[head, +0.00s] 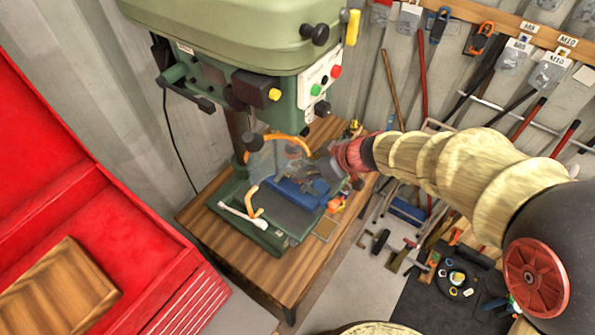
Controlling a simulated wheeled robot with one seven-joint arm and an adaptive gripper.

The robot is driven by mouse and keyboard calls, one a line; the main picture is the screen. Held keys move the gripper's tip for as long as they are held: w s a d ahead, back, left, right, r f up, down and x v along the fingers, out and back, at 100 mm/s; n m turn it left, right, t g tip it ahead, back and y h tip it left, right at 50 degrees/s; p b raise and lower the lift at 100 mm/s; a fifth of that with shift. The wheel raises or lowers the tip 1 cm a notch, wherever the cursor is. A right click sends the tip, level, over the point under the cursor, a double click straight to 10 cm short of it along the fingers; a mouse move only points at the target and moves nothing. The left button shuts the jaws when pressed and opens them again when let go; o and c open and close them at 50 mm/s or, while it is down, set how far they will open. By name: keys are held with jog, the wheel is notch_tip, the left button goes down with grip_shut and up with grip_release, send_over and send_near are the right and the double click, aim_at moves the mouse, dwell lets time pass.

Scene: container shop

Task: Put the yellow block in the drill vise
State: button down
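The blue drill vise (298,194) sits on the green base of the drill press, behind a clear guard with orange edges. My arm reaches in from the right, and my gripper (322,170) is at the far right side of the vise, close above it. Its dark fingers are small and partly hidden, so I cannot tell whether they are open or shut or hold anything. I cannot make out the yellow block for certain. Small yellow and orange items lie on the wooden table behind my wrist and to the right of the vise.
The green drill press head (235,35) overhangs the vise. The wooden table (225,235) has bare room at the front left. A red tool cabinet (150,245) with a wooden board (55,290) stands at left. Tools hang on the right wall and lie below it.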

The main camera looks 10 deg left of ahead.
jog(key=shift+x, duration=0.85)
jog(key=f, duration=0.3)
jog(key=shift+w+a+p, duration=0.1)
jog(key=shift+a+p, duration=0.15)
jog(key=shift+p, duration=0.15)
jog(key=shift+f, duration=0.2)
jog(key=shift+f, duration=0.1)
jog(key=c, duration=1)
grip_release()
jog(key=shift+d, duration=0.1)
